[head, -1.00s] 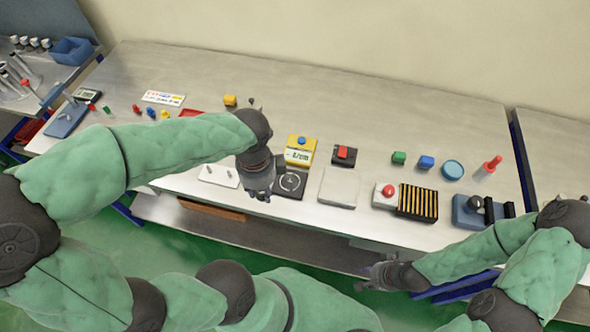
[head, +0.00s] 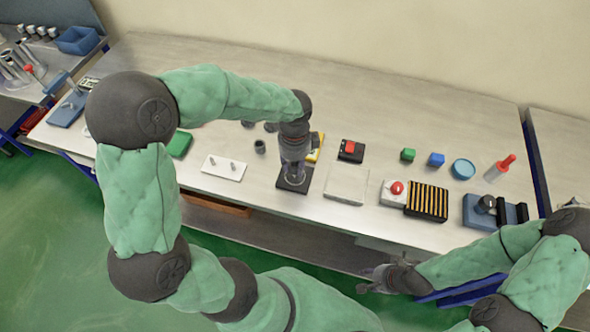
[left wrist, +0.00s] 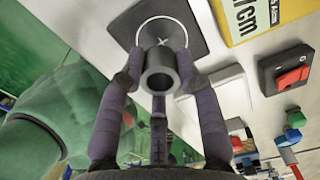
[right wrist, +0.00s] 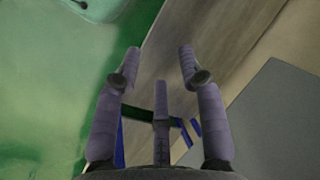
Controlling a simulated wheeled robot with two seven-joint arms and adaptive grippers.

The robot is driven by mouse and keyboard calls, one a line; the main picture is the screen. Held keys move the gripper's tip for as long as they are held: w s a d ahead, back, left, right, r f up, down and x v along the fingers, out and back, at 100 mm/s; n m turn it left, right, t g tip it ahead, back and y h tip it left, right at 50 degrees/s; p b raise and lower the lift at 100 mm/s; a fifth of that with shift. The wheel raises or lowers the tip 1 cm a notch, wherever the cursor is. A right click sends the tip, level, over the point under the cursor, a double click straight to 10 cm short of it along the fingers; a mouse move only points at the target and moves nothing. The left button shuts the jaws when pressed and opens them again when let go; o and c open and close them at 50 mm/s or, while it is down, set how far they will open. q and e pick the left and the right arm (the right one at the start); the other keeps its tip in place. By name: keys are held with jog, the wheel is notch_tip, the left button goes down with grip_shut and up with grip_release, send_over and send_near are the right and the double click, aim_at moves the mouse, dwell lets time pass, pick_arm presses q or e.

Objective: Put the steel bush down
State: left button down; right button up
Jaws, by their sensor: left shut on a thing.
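The steel bush (left wrist: 161,58) is a grey hollow cylinder between the fingers of my left gripper (left wrist: 160,82) in the left wrist view. Its open end faces the camera. Beyond it lies a dark square pad (left wrist: 190,24) with a white ring and a cross mark. The bush overlaps the ring in this view; I cannot tell whether it touches the pad. In the head view my left gripper (head: 293,172) points down over the pad (head: 288,187) and hides the bush. My right gripper (head: 376,281) is open and empty off the bench's front edge; it also shows in the right wrist view (right wrist: 157,65).
A yellow box (head: 314,154) stands right behind the pad. A white plate with two pins (head: 211,168) is to the left, a pale square plate (head: 347,187) to the right. Further right are a red-button box (head: 392,193) and a striped block (head: 427,202).

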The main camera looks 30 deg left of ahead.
aim_at(295, 170)
pick_arm(q)
jog(key=shift+w+f+b, duration=0.15)
jog(key=shift+f+b, duration=0.2)
jog(key=shift+f, duration=1.35)
jog(key=shift+f, duration=0.15)
jog(key=c, duration=0.9)
grip_release()
jog(key=shift+o, duration=0.2)
notch_tip(295, 170, up, 12)
jog(key=p, duration=0.3)
